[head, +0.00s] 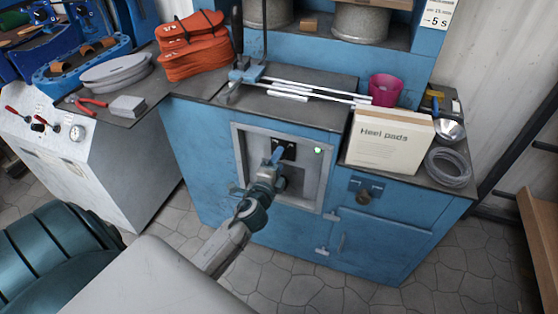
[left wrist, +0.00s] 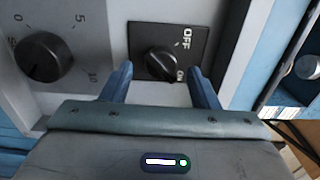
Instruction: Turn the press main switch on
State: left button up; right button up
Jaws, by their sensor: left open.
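The press main switch is a black rotary knob (left wrist: 162,64) on a black plate marked OFF and ON. In the left wrist view OFF is at the upper right of the knob and ON at its lower right. I cannot tell for sure which mark the knob points to. In the head view the black plate (head: 290,149) sits in the grey recessed panel of the blue press cabinet. My left gripper (head: 278,158) is at this panel. In the left wrist view the gripper (left wrist: 161,82) is open, one blue finger on each side of the knob, not visibly gripping it.
A small lamp (head: 318,150) on the panel glows green. A dial with numbers (left wrist: 45,58) is left of the switch. On the cabinet top stand a Heel pads box (head: 391,141), a magenta cup (head: 385,90) and a grey coil (head: 448,167). Orange soles (head: 193,45) lie left.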

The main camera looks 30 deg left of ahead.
pick_arm(q)
jog(key=b+v, duration=0.1)
jog(key=v, duration=0.8)
jog(key=shift+s+d+b, duration=0.15)
jog(key=shift+s+b, duration=0.15)
pick_arm(e)
jog(key=shift+w+a+f+t+y, duration=0.15)
jog(key=shift+w+a+f+t, duration=0.25)
jog(key=shift+f, duration=0.1)
jog(key=shift+w+a+f+t+y, duration=0.15)
jog(key=shift+w+a+f+t, duration=0.1)
jog(key=shift+a+f+t, duration=0.2)
jog(key=shift+d, duration=0.1)
